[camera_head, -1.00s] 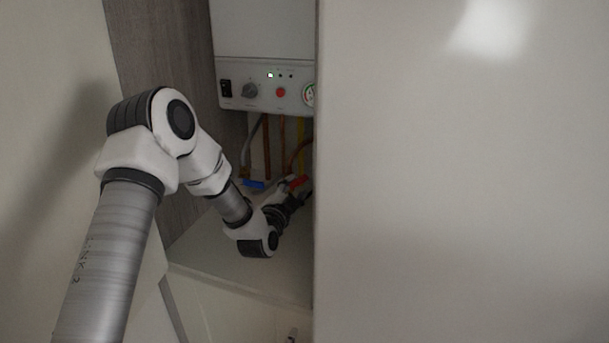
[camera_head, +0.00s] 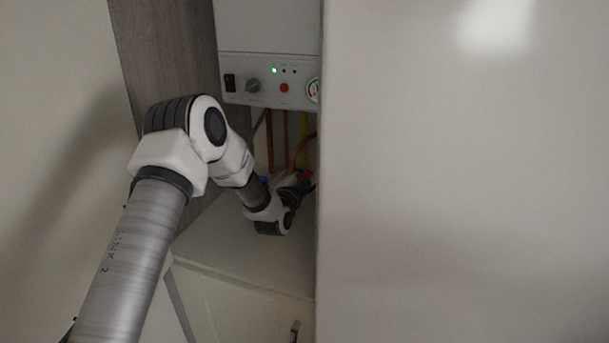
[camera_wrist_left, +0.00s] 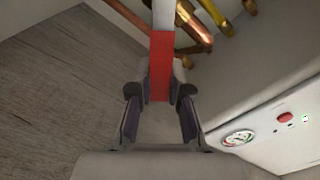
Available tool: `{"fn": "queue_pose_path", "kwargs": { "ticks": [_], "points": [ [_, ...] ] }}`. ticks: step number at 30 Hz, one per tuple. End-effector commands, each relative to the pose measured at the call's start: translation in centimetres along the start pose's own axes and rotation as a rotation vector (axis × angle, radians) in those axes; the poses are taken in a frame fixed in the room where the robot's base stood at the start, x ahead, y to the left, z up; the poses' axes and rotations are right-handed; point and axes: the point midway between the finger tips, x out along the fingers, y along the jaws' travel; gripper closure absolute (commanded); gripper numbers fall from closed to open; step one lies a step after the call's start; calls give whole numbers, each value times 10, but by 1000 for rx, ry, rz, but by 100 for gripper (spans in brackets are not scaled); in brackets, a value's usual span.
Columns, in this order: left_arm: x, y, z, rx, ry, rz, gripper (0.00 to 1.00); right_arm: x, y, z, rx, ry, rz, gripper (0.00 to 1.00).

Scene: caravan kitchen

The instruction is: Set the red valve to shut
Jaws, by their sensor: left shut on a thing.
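The red valve handle (camera_wrist_left: 161,65) is a flat red bar lying between my left fingers in the left wrist view. My left gripper (camera_wrist_left: 160,88) is shut on it. In the head view, the red handle shows as a small red patch (camera_head: 304,176) below the heater, mostly hidden by my left gripper (camera_head: 303,185). The valve body is hard to make out there. My right gripper is not in view.
A white heater (camera_head: 266,80) with a knob, red button and gauge hangs above copper and yellow pipes. A blue handle (camera_head: 263,180) is mostly hidden beside my wrist. A large pale panel (camera_head: 460,200) blocks the right side. The shelf (camera_head: 250,262) in front is clear.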

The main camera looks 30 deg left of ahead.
Motion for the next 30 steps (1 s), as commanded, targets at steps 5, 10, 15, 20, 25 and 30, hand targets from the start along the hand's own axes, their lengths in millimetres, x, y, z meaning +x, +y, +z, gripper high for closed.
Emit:
{"fn": "queue_pose_path", "kwargs": {
  "ticks": [5, 10, 15, 20, 25, 30],
  "points": [
    [0, 2, 0, 36, 0, -2, 100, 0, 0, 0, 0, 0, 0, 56],
    [1, 7, 0, 117, 0, -3, 100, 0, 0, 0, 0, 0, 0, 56],
    [1, 15, 2, 240, 0, -3, 100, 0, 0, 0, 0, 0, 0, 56],
    [1, 22, 4, 369, 0, -4, 100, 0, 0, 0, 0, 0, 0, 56],
    [1, 29, 7, 497, 0, -5, 100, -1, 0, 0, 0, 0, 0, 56],
    [1, 34, 11, 596, -1, -6, 100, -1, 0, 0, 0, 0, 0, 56]
  ]
}}
